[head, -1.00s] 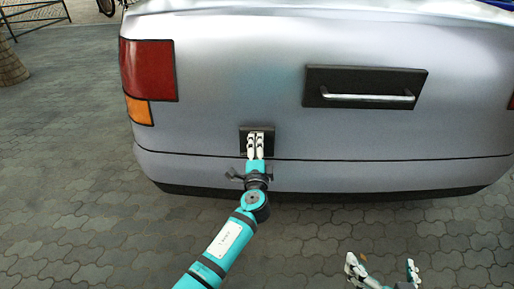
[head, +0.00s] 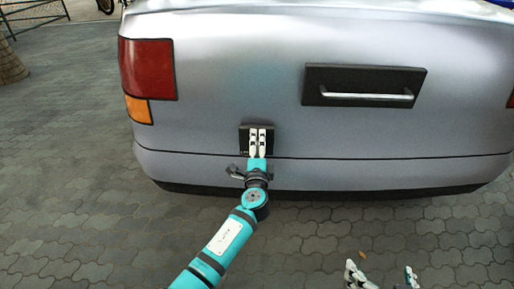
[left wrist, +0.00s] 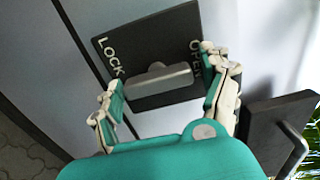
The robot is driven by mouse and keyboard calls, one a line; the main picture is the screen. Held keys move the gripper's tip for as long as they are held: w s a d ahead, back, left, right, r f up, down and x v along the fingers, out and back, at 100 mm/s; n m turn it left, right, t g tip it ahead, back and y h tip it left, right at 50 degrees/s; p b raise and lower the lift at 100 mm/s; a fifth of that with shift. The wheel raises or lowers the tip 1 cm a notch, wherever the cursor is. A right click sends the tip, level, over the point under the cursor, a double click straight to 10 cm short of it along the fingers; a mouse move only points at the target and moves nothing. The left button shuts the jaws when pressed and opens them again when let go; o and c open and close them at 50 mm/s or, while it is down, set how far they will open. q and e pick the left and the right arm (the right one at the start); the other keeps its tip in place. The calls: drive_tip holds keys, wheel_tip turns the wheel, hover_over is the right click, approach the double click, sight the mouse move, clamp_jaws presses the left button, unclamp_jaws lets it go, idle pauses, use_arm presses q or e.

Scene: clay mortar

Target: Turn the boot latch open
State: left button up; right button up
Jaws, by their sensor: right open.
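The boot latch is a grey bar (left wrist: 158,80) on a dark square plate (left wrist: 150,40) marked LOCK and OPEN. In the left wrist view the bar lies crosswise, between the two words. In the head view the plate (head: 243,141) is low on the car's rear, with the bar hidden behind my fingers. My left gripper (head: 258,133) is at the plate; in its wrist view its fingers (left wrist: 160,68) are spread on either side of the bar, with a small gap at the right end. Contact at the left end is unclear. My right gripper (head: 381,275) is open and empty at the bottom edge.
The silver car's rear (head: 230,80) fills the head view. A dark panel with a pale handle bar (head: 365,96) sits up and right of the latch. The bumper (head: 340,174) juts below. The paving (head: 70,150) to the left is clear.

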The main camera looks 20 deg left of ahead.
use_arm(q)
drive_tip(key=shift+o, duration=0.2)
drive_tip(key=shift+s+f, duration=0.1)
drive_tip(key=shift+s, duration=0.05)
drive_tip(key=shift+s+d, duration=0.1)
drive_tip(key=shift+s, duration=0.2)
drive_tip(key=v, duration=1.1)
